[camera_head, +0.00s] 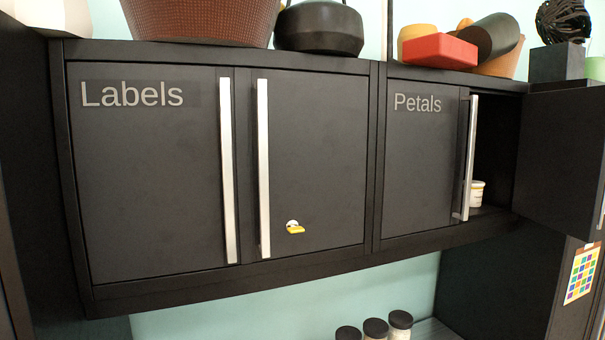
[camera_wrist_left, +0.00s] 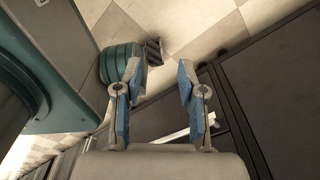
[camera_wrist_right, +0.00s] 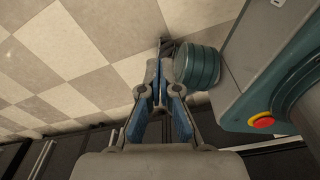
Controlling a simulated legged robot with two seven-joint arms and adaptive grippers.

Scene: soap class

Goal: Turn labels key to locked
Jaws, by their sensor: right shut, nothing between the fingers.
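The Labels cabinet (camera_head: 150,180) is a black two-door wall cabinet in the head view, with both doors closed and two upright silver handles. A yellow key (camera_head: 296,230) sits in a white lock (camera_head: 291,223) low on its right door, with the bow lying about level. Neither gripper shows in the head view. My left gripper (camera_wrist_left: 164,72) is open and empty above the floor in the left wrist view. My right gripper (camera_wrist_right: 159,65) is shut with nothing in it in the right wrist view, away from the key.
The Petals cabinet (camera_head: 420,160) is at the right; its right door (camera_head: 565,160) stands open and sticks out. Baskets and pots (camera_head: 320,28) stand on top. Several dark-lidded jars (camera_head: 400,322) stand below. The space before the Labels doors looks clear.

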